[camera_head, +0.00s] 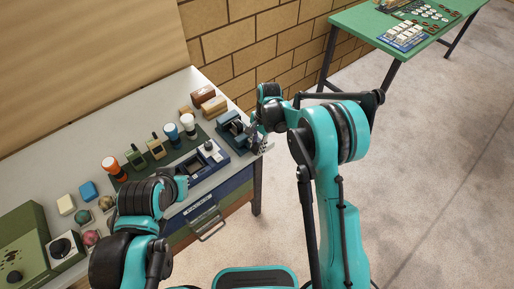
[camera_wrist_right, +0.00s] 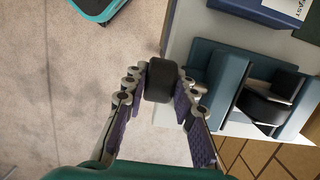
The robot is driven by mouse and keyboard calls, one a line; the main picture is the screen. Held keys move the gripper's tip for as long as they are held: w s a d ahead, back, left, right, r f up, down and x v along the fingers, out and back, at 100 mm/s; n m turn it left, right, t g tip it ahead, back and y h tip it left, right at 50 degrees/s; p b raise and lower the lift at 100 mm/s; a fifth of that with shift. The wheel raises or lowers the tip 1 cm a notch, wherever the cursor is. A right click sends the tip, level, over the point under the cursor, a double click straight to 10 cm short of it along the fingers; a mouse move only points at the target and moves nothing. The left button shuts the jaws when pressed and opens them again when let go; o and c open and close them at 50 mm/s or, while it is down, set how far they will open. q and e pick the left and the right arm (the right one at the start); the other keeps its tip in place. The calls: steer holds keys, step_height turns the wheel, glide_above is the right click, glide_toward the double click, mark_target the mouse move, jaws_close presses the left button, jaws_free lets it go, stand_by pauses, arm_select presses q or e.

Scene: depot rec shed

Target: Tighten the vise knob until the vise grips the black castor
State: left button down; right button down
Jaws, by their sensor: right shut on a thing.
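The blue vise (camera_head: 234,132) stands at the right end of the bench; it also shows in the right wrist view (camera_wrist_right: 224,80). The black castor (camera_wrist_right: 262,104) sits between its jaws; I cannot tell whether both jaws touch it. The black vise knob (camera_wrist_right: 160,80) sticks out from the vise's side, past the bench edge. My right gripper (camera_wrist_right: 162,86) is shut on the knob, one finger on each side; it also shows in the head view (camera_head: 259,144), where it hides the knob. My left arm reaches over the bench at left, but its fingers do not show.
A drawer handle (camera_head: 208,229) juts from the front. The floor at right is clear.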

steer(key=shift+w+d+f+g+y+b, duration=0.1)
steer(key=shift+d+g+y+b, duration=0.05)
steer(key=shift+g+y+b, duration=0.35)
steer(key=shift+w+d+f+g+y+b, duration=0.1)
steer(key=shift+g+y+b, duration=0.3)
steer(key=shift+y+b, duration=0.15)
steer(key=shift+r+g+y+b, duration=0.1)
steer(key=shift+g+y+b, duration=0.55)
steer(key=shift+y, duration=0.2)
steer(key=c, duration=1.2)
jaws_free()
steer(key=v, duration=1.2)
steer(key=shift+d, duration=0.15)
